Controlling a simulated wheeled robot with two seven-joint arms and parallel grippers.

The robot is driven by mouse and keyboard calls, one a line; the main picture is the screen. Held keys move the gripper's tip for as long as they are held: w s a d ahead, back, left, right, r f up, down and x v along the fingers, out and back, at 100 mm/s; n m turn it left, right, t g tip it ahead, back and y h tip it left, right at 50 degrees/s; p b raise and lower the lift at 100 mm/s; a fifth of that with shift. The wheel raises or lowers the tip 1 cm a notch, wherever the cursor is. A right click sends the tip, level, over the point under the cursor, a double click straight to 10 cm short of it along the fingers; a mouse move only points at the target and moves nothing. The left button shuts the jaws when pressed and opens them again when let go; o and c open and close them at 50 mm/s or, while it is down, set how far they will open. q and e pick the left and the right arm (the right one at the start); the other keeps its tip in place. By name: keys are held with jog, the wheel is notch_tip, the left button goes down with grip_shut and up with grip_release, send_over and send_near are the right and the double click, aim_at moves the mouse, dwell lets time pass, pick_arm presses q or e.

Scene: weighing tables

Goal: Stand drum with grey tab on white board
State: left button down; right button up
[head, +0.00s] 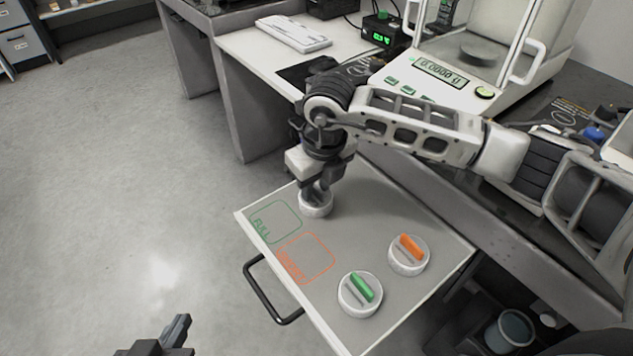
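A white round drum (316,207) stands upright near the back left edge of the pulled-out board (375,225), which has a light grey top and white rim. My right gripper (317,190) points down onto this drum's top. Its fingers cover the tab, so I cannot tell the tab's colour or whether they are closed on it. A drum with a green tab (360,294) and a drum with an orange tab (408,256) stand nearer the front right. My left gripper (180,332) is partly in view at the bottom, away from the board, over the floor.
The board carries a green outline (275,221) reading FULL and an orange outline (306,257) with unclear lettering, both empty. A black handle (262,290) sticks out in front. A balance (440,72) and a keyboard (292,33) stand behind. The left floor is clear.

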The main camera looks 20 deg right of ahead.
aim_at(323, 194)
jog(key=shift+r, duration=0.4)
notch_tip(323, 194, up, 11)
jog(key=s, duration=0.1)
jog(key=shift+s+d+r+p, duration=0.2)
jog(key=shift+s+d+p, duration=0.15)
jog(key=shift+p, duration=0.1)
